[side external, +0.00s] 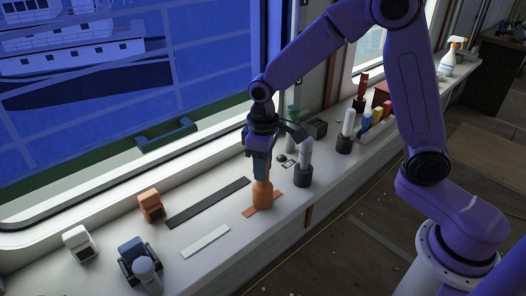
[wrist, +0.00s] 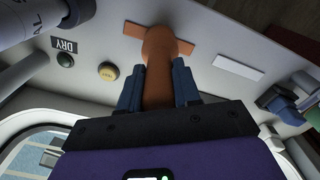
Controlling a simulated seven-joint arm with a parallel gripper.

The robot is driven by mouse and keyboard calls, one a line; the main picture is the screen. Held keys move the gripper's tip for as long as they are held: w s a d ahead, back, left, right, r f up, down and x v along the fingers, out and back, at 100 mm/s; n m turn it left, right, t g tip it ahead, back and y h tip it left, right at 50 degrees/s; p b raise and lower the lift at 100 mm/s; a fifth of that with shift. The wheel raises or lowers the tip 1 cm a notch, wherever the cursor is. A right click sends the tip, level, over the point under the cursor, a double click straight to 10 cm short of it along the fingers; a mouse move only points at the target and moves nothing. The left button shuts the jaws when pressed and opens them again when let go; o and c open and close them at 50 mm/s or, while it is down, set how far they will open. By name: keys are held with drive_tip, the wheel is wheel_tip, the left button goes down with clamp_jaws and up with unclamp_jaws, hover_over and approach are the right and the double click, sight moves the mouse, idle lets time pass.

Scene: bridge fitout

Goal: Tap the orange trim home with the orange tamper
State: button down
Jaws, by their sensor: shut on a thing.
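My gripper (side external: 262,172) is shut on the orange tamper (side external: 262,194), which stands upright with its wide end down. The orange trim (side external: 248,213) is a flat strip on the white sill, directly beneath the tamper. The tamper's foot covers the middle of the strip, and both ends of the strip stick out. In the wrist view the blue fingers of my gripper (wrist: 158,90) sit on either side of the tamper (wrist: 166,50), and the trim (wrist: 132,30) shows past its far end. The tamper's foot appears to meet the trim, but I cannot tell whether they touch.
A dark strip (side external: 208,203) and a white strip (side external: 205,241) lie on the sill (side external: 105,278). An orange block (side external: 151,206), a white block (side external: 78,243) and a blue block (side external: 131,248) stand left. A white-topped tool (side external: 304,160) in a dark holder stands close right. The window is behind.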

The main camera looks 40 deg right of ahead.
drive_tip(key=shift+r, duration=2.3)
drive_tip(key=shift+w, duration=0.1)
